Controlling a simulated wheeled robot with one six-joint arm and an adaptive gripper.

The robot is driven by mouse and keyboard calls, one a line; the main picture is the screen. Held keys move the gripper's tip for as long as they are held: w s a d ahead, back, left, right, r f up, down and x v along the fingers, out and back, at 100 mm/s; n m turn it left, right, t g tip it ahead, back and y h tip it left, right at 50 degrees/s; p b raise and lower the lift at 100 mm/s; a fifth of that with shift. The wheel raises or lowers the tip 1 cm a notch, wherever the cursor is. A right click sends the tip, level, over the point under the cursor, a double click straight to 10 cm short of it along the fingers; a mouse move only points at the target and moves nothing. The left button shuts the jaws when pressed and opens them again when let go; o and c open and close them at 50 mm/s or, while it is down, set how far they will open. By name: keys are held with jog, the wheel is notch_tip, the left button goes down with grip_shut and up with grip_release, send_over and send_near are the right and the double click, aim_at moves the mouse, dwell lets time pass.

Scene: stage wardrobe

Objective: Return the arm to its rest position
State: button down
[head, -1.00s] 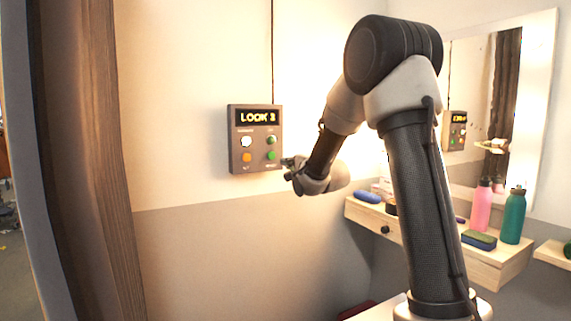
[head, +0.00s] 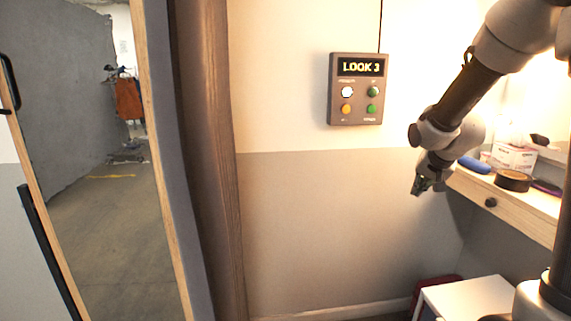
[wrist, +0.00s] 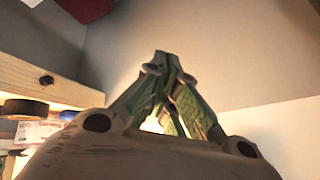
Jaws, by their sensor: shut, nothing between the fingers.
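My gripper (head: 424,185) hangs at the right of the head view, pointing down and to the left. It is below and to the right of the wall control panel and apart from it. In the wrist view my gripper (wrist: 168,62) has its fingers together and empty. My arm comes in from the upper right, folded at the elbow. The control panel (head: 356,89) on the wall reads "LOOK 3" and has a white, an orange and two green buttons.
A wooden shelf (head: 500,200) with a round dark tin (head: 512,180), a blue case (head: 474,164) and a white box (head: 513,157) stands close right of my gripper. A white surface (head: 470,299) is below.

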jog(key=s+a+r+n+g, duration=0.1)
jog(key=s+r+n, duration=0.2)
jog(key=s, duration=1.2)
jog(key=s+a+r+n+g, duration=0.1)
jog(key=s+r+n, duration=0.2)
jog(key=s, duration=1.3)
jog(key=shift+a+r+g+y, duration=0.3)
jog(key=shift+a+r+g, duration=0.1)
jog(key=shift+r, duration=0.6)
